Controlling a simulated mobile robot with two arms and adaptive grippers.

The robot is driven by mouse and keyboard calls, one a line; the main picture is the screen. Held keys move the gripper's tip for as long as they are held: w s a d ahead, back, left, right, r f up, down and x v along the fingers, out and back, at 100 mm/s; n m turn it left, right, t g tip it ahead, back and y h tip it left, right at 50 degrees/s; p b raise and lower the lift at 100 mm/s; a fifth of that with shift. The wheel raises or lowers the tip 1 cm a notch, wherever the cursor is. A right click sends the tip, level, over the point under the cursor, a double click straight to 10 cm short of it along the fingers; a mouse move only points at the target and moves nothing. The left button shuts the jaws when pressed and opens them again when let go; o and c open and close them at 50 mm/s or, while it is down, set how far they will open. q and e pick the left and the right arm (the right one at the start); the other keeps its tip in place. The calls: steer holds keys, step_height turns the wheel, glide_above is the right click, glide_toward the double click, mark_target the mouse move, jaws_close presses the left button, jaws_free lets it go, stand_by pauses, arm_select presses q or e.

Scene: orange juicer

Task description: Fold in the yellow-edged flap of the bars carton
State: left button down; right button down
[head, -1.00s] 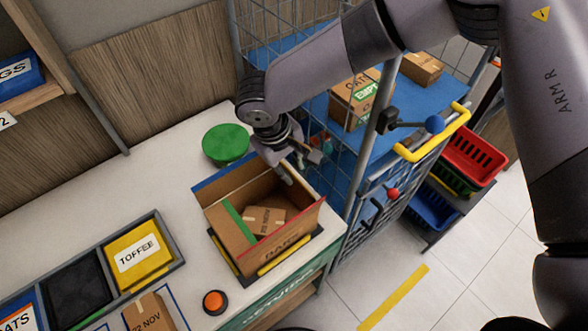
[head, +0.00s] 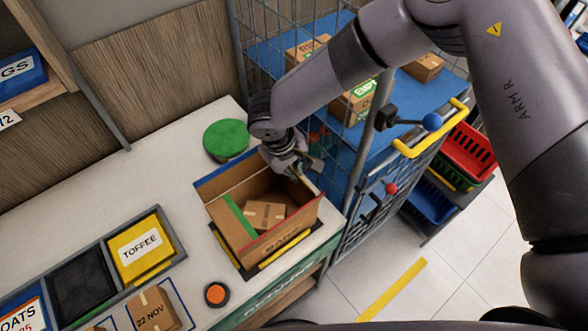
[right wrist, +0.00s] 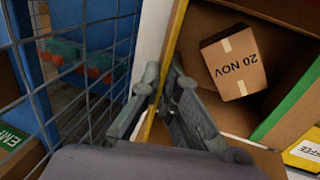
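The open bars carton (head: 262,246) stands on the counter in the head view, with a small brown box (head: 264,215) inside. That box shows as "20 NOV" in the right wrist view (right wrist: 235,62). The carton's blue, green and red edges show in the head view. Its yellow-edged flap (right wrist: 176,28) stands up in the right wrist view; in the head view my gripper largely hides it. My right gripper (head: 307,170) is at this flap, one finger on each side. In the wrist view its fingertips (right wrist: 165,68) look closed onto the flap. My left gripper is out of view.
A wire cage trolley (head: 352,190) with boxes stands close on the right of the carton. A green disc (head: 226,139) lies behind it. Bare counter lies at left (head: 120,190).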

steer(key=shift+s+a+f+h+b, duration=0.15)
steer(key=shift+a+h+b, duration=0.05)
steer(key=shift+h+b, duration=0.1)
stand_by(0.8)
steer(key=shift+s+a+f+t+h+b, duration=0.2)
steer(key=shift+a+f+t+h+b, duration=0.1)
steer(key=shift+t+h+b, duration=0.45)
steer(key=shift+s+a+f+t+h+b, duration=0.2)
steer(key=shift+a+t+h+b, duration=0.15)
steer(key=shift+t+h+b, duration=0.45)
steer(key=shift+s+a+f+t+h+b, duration=0.2)
steer(key=shift+a+t+h+b, duration=0.15)
steer(key=shift+h+b, duration=0.5)
steer(key=c, duration=2.3)
jaws_free()
steer(key=o, duration=0.4)
steer(key=shift+d, duration=0.1)
steer(key=v, duration=1.2)
steer(key=shift+a+f, duration=0.1)
steer(key=shift+a, duration=0.1)
